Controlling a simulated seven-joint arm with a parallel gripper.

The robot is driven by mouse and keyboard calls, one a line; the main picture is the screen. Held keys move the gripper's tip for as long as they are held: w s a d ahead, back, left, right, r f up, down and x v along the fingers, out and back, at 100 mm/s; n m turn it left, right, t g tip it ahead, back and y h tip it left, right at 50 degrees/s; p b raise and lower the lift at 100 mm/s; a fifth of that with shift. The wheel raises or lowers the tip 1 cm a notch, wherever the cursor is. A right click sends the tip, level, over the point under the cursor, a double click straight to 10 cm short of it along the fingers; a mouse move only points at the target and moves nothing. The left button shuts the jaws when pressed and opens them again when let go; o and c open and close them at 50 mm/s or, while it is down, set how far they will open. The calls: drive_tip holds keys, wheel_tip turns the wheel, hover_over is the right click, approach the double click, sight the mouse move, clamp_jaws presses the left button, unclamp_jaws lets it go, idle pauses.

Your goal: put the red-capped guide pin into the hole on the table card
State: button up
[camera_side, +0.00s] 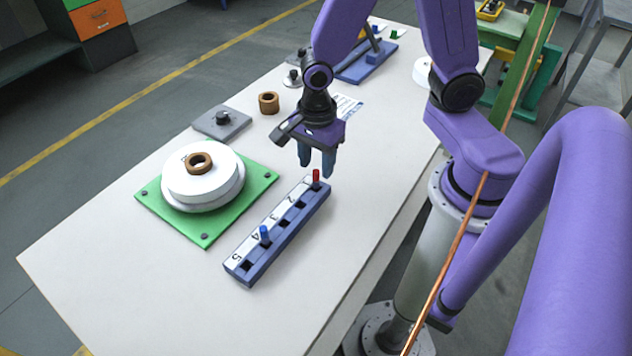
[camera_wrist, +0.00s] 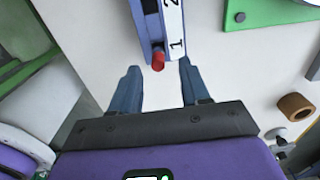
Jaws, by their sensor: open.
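The red-capped guide pin (camera_side: 316,176) stands in the end slot marked 1 of a blue numbered rack (camera_side: 277,245). Its red cap (camera_wrist: 158,61) also shows in the wrist view, at the rack's near end. My gripper (camera_side: 316,166) is open and empty, pointing down just above and beside the pin. In the wrist view the cap appears between the two spread fingertips, a little beyond them. A white printed card (camera_side: 348,106) lies on the table behind my gripper, partly hidden by it. I cannot make out a hole in it.
A blue pin (camera_side: 264,235) stands in the rack near number 4. A white stepped disc (camera_side: 212,190) with a brown ring (camera_side: 199,162) sits on a green plate (camera_side: 262,181). A grey plate (camera_side: 222,124) and another brown ring (camera_side: 269,102) lie farther back. The table's front left is clear.

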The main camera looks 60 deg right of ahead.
sight(316, 171)
drive_tip(key=shift+a+f, duration=0.2)
drive_tip(key=shift+f, duration=1.6)
drive_tip(key=shift+c, duration=0.3)
clamp_jaws()
drive_tip(key=shift+r, duration=0.2)
drive_tip(key=shift+r, duration=0.45)
drive_tip(key=shift+s+r, duration=0.25)
drive_tip(key=shift+r, duration=1)
drive_tip(key=s+d+r, duration=0.3)
drive_tip(key=s+r, duration=0.6)
drive_tip(key=s, duration=0.4)
drive_tip(key=shift+d+r, duration=0.15)
drive_tip(key=shift+d, duration=0.2)
